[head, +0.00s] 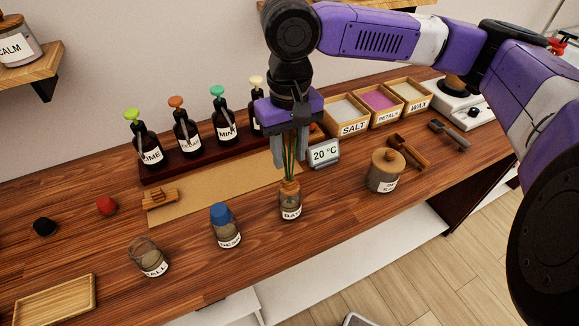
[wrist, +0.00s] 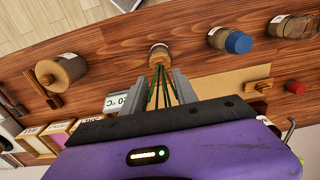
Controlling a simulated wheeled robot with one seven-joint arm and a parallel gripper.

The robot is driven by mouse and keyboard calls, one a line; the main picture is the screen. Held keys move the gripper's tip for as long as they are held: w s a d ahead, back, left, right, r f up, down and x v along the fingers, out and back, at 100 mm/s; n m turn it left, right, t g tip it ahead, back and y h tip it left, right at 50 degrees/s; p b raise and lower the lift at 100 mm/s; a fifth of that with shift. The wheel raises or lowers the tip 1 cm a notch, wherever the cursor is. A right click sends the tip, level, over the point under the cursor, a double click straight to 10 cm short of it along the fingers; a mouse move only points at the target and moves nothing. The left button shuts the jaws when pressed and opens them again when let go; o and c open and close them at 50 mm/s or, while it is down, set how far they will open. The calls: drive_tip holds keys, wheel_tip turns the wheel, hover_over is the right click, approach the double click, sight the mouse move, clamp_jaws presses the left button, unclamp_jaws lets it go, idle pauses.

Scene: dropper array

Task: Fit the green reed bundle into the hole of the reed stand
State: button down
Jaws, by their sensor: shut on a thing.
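My gripper (head: 290,158) points down over the counter, shut on the green reed bundle (head: 289,169), whose thin dark green sticks fan slightly between the fingers. The bundle also shows in the wrist view (wrist: 160,90), between the two grey fingers. Straight below is a small glass jar labelled "BAT…" (head: 290,205) with a tan wooden top, which I take to be the reed stand; it also shows in the wrist view (wrist: 158,53). The lower reed ends meet the jar's top in both views. I cannot tell whether they are inside the hole or just above it.
A blue-capped jar (head: 225,232) and another glass jar (head: 149,258) stand to the left. A 20 °C display (head: 324,153) is close behind the gripper. Dropper bottles (head: 187,138) line a dark rack behind.

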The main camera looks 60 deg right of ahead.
sight(289, 135)
drive_tip(key=shift+r+p, duration=3.3)
drive_tip(key=shift+r, duration=1.1)
drive_tip(key=shift+s, duration=0.1)
